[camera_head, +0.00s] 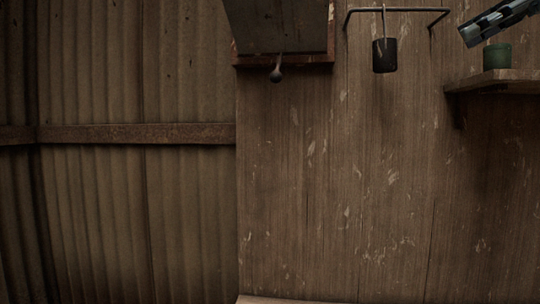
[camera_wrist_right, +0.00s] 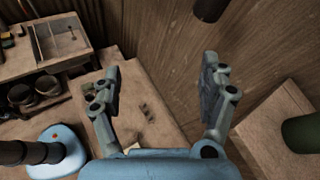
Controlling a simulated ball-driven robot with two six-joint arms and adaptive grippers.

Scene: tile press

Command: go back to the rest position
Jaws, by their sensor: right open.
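My right gripper (camera_head: 474,31) is at the top right of the head view, just above a green cylinder (camera_head: 497,56) on a wooden shelf. In the right wrist view the gripper (camera_wrist_right: 162,78) has its two fingers spread wide with nothing between them. The green cylinder (camera_wrist_right: 303,133) stands at the right edge there, apart from the fingers. My left gripper shows in neither view.
A dark cylinder (camera_head: 385,56) hangs from a metal rail (camera_head: 410,9) on the plank wall. A dark box with a knob (camera_head: 276,74) is left of it. The wooden shelf (camera_head: 500,78) juts out right.

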